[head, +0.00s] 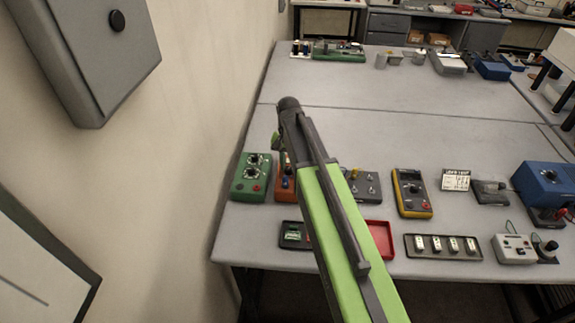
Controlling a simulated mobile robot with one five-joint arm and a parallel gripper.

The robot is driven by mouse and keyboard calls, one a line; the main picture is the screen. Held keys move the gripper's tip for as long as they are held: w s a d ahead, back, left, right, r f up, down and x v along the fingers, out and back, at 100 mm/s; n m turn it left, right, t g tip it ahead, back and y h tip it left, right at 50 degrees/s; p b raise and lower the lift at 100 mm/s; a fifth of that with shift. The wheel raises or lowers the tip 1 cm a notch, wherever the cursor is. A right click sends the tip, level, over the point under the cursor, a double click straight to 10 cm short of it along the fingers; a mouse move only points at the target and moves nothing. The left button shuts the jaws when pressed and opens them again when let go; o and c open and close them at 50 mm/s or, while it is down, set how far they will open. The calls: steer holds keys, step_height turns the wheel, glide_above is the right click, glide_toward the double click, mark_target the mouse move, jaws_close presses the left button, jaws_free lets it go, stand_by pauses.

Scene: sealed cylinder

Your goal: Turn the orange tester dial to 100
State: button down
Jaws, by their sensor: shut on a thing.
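The orange tester (284,190) is a small box near the front left of the grey table. My arm covers its right part, and its dial and scale cannot be read. My arm reaches over the table from the lower right. My gripper (286,163) points down over the tester and is mostly hidden by my own arm. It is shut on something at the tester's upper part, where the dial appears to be. The contact itself is hidden.
A green tester (251,177) stands close on the left. A grey box (364,186) and a yellow meter (412,193) stand to the right. A red tray (379,239) and a dark tray (443,247) lie in front. A wall is left.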

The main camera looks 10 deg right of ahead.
mark_target(288, 168)
steer(key=c, duration=1.2)
jaws_free()
steer(key=shift+o, duration=0.2)
step_height(288, 168, up, 18)
steer(key=p, duration=1.7)
steer(key=shift+f, duration=0.25)
steer(key=shift+f, duration=0.1)
